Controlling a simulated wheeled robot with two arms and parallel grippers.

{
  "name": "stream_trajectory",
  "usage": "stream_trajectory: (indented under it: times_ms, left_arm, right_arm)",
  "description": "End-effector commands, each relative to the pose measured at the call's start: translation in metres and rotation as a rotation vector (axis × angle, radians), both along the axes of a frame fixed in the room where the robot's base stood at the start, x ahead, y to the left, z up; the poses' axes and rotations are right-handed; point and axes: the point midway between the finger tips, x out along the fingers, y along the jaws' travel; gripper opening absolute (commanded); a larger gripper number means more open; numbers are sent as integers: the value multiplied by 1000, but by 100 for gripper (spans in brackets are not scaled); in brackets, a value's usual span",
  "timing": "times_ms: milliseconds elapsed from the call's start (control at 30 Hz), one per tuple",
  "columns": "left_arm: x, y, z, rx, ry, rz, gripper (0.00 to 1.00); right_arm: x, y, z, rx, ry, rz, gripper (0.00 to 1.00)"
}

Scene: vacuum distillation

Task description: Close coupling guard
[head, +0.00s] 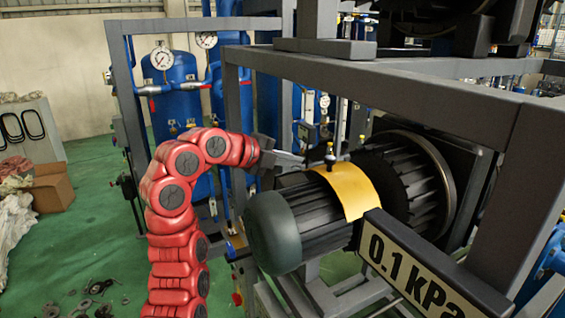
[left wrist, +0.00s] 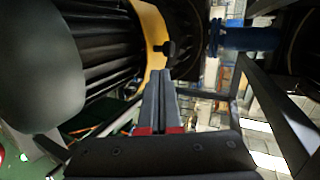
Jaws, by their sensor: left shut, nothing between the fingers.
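The yellow coupling guard (head: 347,190) is a curved plate lying over the top of the dark motor and pump set, with a small black knob (head: 330,154) on its upper edge. In the left wrist view the guard (left wrist: 151,35) is a yellow band, and its black knob (left wrist: 165,48) stands out to the right. My left gripper (head: 303,163) is shut and empty, its fingertips just left of the knob. In the left wrist view its fingertips (left wrist: 160,74) point at the knob from just below; I cannot tell whether they touch. My right gripper is not in view.
The ribbed motor (head: 290,225) lies under a grey steel frame (head: 400,80). A "0.1 kPa" sign (head: 415,265) sticks out in front. Blue tanks (head: 172,85) with gauges stand behind my left arm. A cardboard box (head: 52,187) and loose metal parts (head: 95,295) lie on the green floor.

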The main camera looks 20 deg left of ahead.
Motion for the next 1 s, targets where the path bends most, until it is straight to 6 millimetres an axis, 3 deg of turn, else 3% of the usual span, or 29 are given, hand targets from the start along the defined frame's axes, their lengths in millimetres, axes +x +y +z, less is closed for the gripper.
stream_trajectory:
  times_ms: [200,433,1000]
  left_arm:
    - [37,-22,-20,-1,3,-1,0]
    - [65,-36,-20,-1,0,0,0]
    - [75,-42,-25,2,-1,1,0]
  right_arm:
    - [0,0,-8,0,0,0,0]
    - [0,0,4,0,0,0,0]
    - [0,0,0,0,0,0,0]
